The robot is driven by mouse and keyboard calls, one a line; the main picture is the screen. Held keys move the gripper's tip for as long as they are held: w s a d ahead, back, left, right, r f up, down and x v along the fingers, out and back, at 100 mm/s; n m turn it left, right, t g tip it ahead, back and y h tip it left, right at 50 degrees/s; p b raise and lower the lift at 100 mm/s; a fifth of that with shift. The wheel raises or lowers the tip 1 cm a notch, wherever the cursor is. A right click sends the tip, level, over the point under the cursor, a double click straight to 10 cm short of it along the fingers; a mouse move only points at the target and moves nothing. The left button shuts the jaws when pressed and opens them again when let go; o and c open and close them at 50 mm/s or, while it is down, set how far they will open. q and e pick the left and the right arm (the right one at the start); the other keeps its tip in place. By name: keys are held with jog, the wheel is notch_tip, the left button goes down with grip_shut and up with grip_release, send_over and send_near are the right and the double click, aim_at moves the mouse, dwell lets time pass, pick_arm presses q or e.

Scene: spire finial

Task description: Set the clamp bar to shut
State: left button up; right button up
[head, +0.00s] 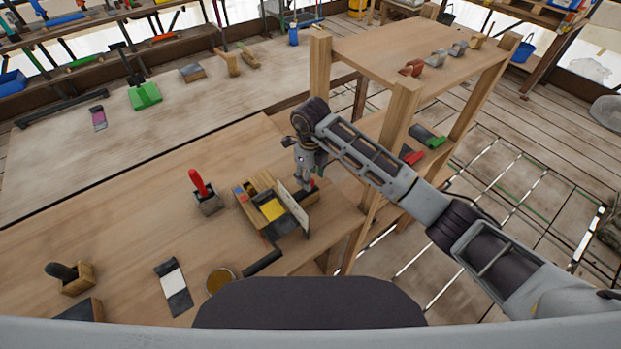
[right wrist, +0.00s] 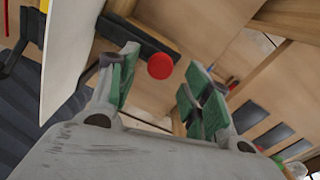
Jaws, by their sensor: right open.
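On the wooden table stands a small wooden fixture (head: 262,187) with a yellow part (head: 272,210) and an upright white plate (head: 293,206). A red knob (head: 313,183) shows just behind the plate. My right gripper (head: 306,180) points down at that knob. In the right wrist view the red knob (right wrist: 160,66) appears between the open green-padded fingertips, with no visible contact. A dark bar (right wrist: 143,38) lies beside the knob; I cannot tell whether it is the clamp bar. The white plate (right wrist: 70,55) is close on the left there. My left gripper is not in view.
The table's left part is mostly clear.

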jog(key=shift+f, duration=1.15)
grip_shut()
